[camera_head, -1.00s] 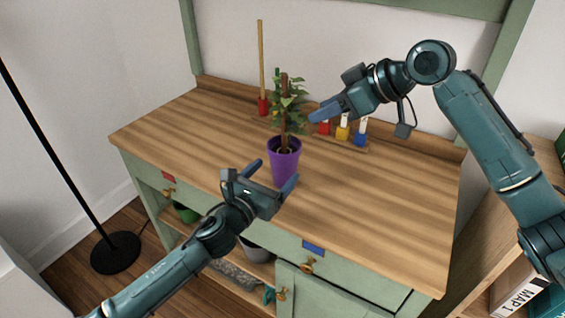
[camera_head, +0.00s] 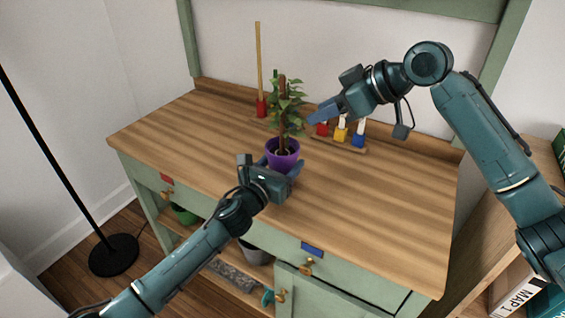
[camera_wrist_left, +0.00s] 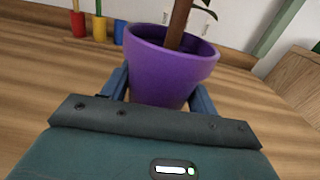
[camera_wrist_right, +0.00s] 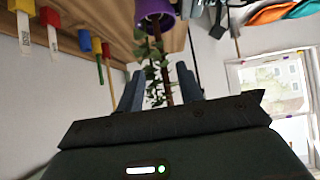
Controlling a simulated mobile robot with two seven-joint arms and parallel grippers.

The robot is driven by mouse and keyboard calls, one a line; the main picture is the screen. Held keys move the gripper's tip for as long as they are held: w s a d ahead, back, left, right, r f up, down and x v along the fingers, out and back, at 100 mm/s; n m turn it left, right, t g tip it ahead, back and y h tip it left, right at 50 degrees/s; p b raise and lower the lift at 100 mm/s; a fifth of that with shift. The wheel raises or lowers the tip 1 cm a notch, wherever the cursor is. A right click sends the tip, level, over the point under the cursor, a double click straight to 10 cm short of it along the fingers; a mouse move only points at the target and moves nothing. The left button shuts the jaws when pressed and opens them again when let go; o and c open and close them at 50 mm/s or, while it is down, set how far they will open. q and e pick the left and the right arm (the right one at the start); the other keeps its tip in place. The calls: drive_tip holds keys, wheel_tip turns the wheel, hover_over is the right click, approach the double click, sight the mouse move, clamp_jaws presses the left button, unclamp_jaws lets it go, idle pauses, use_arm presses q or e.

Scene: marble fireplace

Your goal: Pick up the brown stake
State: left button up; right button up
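The brown stake (camera_head: 283,82) stands upright in the purple pot (camera_head: 283,153) among the plant's green leaves. In the left wrist view the stake (camera_wrist_left: 179,24) rises from the pot (camera_wrist_left: 170,70). My left gripper (camera_head: 271,166) is low at the pot's front, fingers spread on either side of its lower part; whether they touch it is unclear. My right gripper (camera_head: 318,117) is open, just right of the plant, pointing left towards it. In the right wrist view, which looks upside down, the leaves and stake are beyond the gap between its open fingers (camera_wrist_right: 158,88).
A tall yellow stick (camera_head: 259,60) stands in a red holder behind the plant. Red, yellow and blue blocks (camera_head: 341,134) sit on a small rack at the back, near my right gripper. The wooden tabletop (camera_head: 390,205) is clear at right and left.

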use_arm(q)
drive_tip(key=c, duration=0.8)
drive_tip(key=shift+o, duration=0.2)
use_arm(e)
drive_tip(key=m+t+h, duration=1.2)
drive_tip(key=m+t, duration=0.1)
drive_tip(key=m, duration=0.1)
approach(282, 97)
drive_tip(key=w, duration=0.2)
drive_tip(key=w+d, duration=0.1)
drive_tip(key=w, duration=0.5)
drive_tip(key=shift+w+d+r, duration=0.1)
drive_tip(key=shift+d+r, duration=0.1)
drive_tip(key=shift+r, duration=0.05)
